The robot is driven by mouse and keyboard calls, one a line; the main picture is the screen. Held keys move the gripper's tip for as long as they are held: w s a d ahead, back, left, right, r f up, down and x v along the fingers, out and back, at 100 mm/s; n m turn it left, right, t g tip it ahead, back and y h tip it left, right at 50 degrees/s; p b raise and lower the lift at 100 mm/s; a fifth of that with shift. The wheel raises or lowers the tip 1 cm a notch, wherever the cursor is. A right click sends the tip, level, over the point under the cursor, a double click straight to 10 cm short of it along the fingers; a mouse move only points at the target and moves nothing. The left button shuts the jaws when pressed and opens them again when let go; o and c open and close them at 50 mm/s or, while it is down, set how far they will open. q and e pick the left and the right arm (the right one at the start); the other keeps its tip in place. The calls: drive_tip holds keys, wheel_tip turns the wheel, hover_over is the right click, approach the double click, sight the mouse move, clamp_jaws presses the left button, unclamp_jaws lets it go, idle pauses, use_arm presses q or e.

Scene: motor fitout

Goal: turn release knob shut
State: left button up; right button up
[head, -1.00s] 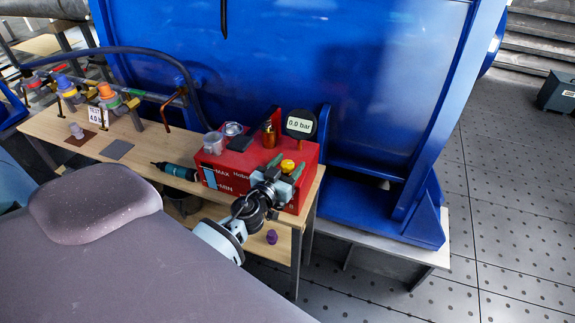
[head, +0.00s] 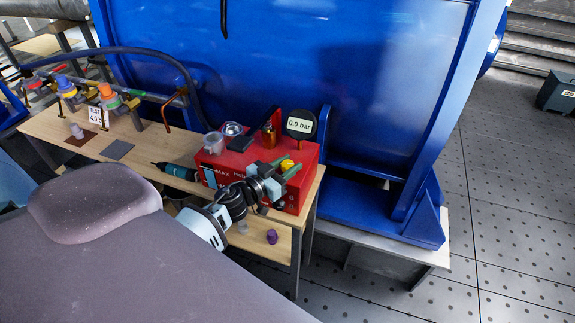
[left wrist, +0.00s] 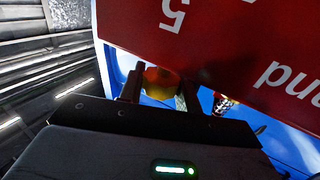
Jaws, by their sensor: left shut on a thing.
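The release knob (head: 287,164) is yellow and sits at the front right of the red pump box (head: 312,158). My left gripper (head: 285,167) is at the knob, with one finger on each side of it, and is shut on it. In the left wrist view the yellow knob (left wrist: 160,83) shows between the two dark fingers, below the red face with upside-down lettering. The gripper's body hides part of the box front. A round gauge (head: 301,124) on the box reads 0.0 bar. My right gripper is not in view.
A purple part (head: 271,237) is on the lower shelf. A blue machine wall rises behind.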

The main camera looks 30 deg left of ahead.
use_arm(q)
drive_tip(key=m+h, duration=0.2)
drive_tip(key=shift+a+g+h, duration=0.15)
drive_tip(key=shift+g+h, duration=0.15)
drive_tip(key=shift+g, duration=0.1)
drive_tip(key=shift+f+m+g+h+b, duration=0.1)
drive_tip(key=shift+m+g+h+b, duration=0.2)
drive_tip(key=shift+m+h, duration=0.3)
drive_tip(key=m+g+h+b, duration=0.1)
drive_tip(key=h, duration=0.1)
drive_tip(key=m+g+h+b, duration=0.1)
drive_tip(key=m+h, duration=0.1)
drive_tip(key=shift+f+g, duration=0.2)
drive_tip(key=shift+g, duration=0.2)
drive_tip(key=shift+m+g+h+b, duration=0.3)
drive_tip(key=shift+g+h+b, duration=0.15)
drive_tip(key=shift+h, duration=0.25)
drive_tip(key=shift+r+m+g+h+b, duration=0.2)
drive_tip(key=shift+m+g+h+b, duration=0.6)
drive_tip(key=shift+g, duration=0.15)
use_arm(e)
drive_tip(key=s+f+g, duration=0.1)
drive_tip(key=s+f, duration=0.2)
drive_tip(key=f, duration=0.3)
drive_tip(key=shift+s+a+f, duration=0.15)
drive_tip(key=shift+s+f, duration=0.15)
use_arm(q)
drive_tip(key=shift+r, duration=0.1)
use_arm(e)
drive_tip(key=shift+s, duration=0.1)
